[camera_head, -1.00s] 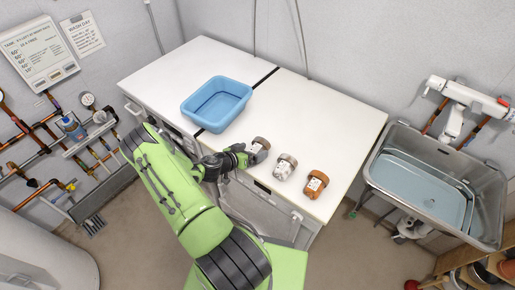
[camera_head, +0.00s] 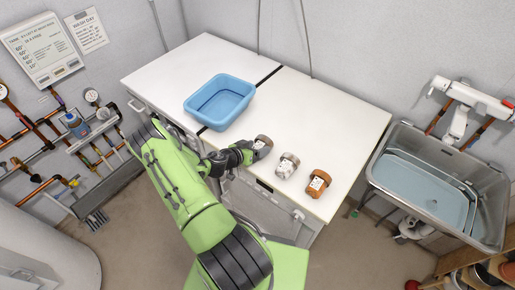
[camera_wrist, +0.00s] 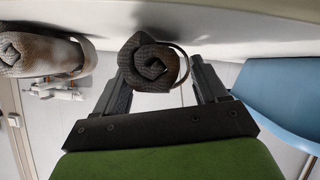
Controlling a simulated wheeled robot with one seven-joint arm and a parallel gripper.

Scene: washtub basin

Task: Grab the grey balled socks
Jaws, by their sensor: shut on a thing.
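In the wrist view the socks' spiral end (camera_wrist: 152,63) sits between the two dark fingers (camera_wrist: 162,78). A gap between socks and worktop cannot be made out.
A pale grey-brown pair (camera_head: 287,166) and an orange-brown pair (camera_head: 318,183) stand to the right along the front edge. A blue basin (camera_head: 192,103) stands behind left on the worktop (camera_head: 325,112). A metal sink (camera_head: 490,242) is at the right. The worktop behind the socks is clear.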

